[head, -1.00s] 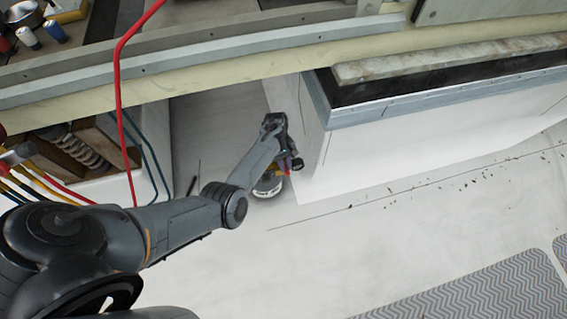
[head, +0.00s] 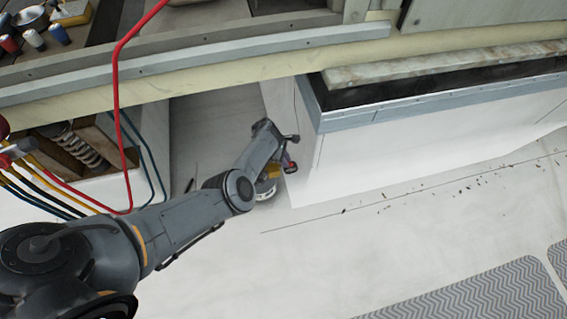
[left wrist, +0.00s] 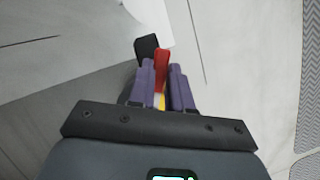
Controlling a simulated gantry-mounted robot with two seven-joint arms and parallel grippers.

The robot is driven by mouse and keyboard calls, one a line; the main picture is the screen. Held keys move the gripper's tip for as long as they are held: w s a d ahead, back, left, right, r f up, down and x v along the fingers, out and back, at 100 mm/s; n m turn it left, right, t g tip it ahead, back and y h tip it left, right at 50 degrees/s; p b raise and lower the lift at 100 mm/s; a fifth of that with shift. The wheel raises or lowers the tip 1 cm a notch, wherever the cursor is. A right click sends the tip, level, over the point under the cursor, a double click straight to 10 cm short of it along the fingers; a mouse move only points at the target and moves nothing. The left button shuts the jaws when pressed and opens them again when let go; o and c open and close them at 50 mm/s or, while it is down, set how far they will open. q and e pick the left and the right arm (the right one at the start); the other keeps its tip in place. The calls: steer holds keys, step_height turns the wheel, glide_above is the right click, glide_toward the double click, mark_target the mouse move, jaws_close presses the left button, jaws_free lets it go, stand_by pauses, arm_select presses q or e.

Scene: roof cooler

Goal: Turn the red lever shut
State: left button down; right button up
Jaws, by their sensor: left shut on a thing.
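The red lever (left wrist: 162,62) stands between the two purple fingers of my left gripper (left wrist: 163,82) in the left wrist view. The fingers are shut on it, and its red end sticks out past them. A bit of yellow (left wrist: 160,101) shows lower down between the fingers. In the head view, my left gripper (head: 288,165) is low beside the white box's near-left corner. A round yellow-and-white part (head: 266,190) shows just below it, partly hidden by my arm. My right gripper is not in view.
A white box (head: 400,150) with a grey metal rim stands right of the gripper. A red hose (head: 117,110) hangs at the left, near several coloured cables and a coil spring (head: 82,150). Grey patterned mats (head: 490,295) lie at lower right.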

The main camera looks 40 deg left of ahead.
arm_select(q)
steer(key=n, duration=0.1)
steer(key=w+n+t, duration=0.1)
steer(key=n, duration=0.1)
steer(key=shift+a+y, duration=0.3)
steer(key=shift+w+a+n+t+y, duration=0.3)
steer(key=shift+a+n, duration=0.05)
steer(key=shift+n, duration=0.75)
steer(key=shift+a, duration=0.1)
steer(key=c, duration=1.3)
jaws_free()
steer(key=shift+r, duration=0.1)
steer(key=shift+s+a+r+p, duration=0.1)
steer(key=shift+s+r+p, duration=0.05)
steer(key=shift+r+p, duration=0.55)
steer(key=shift+p+v, duration=3.5)
steer(key=shift+v, duration=1.05)
